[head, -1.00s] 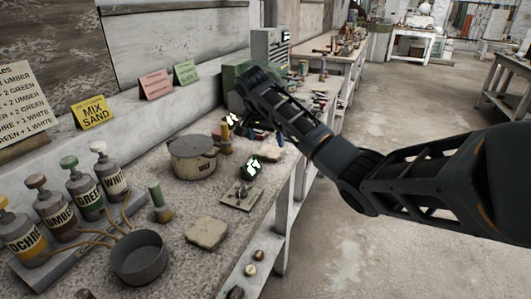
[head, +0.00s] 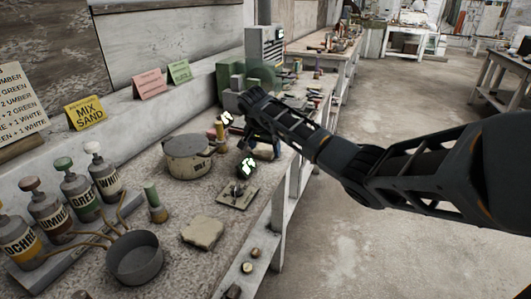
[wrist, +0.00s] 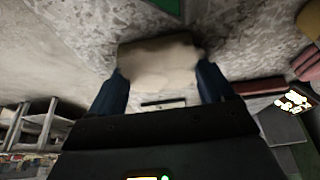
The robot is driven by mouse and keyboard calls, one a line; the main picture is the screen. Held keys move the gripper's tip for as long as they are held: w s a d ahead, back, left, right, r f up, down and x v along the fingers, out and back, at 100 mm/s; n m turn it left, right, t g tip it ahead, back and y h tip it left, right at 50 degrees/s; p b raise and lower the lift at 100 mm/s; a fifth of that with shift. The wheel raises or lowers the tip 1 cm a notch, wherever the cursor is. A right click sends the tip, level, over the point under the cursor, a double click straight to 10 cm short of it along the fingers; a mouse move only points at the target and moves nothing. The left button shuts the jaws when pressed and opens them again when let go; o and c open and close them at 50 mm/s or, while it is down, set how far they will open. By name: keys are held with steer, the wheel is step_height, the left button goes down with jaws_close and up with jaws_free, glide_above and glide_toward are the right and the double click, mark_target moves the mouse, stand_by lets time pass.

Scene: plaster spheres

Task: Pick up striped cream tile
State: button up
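A cream tile (wrist: 158,60) lies ahead of my gripper in the wrist view, blurred, so I cannot make out stripes. My gripper (wrist: 161,78) has its two dark blue fingers wide apart, with the tips at the tile's left and right edges. I cannot see firm contact. In the head view my gripper (head: 262,142) is low over the bench beyond the pot, with a pale piece (head: 266,153) partly hidden under it.
The lidded pot (head: 188,157) stands left of my gripper on the workbench (head: 175,235). A metal plate (head: 238,194) and a pale stone slab (head: 203,232) lie nearer. In the wrist view, a red object (wrist: 258,87) is at right.

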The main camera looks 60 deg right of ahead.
steer(key=c, duration=0.8)
steer(key=shift+r, duration=0.1)
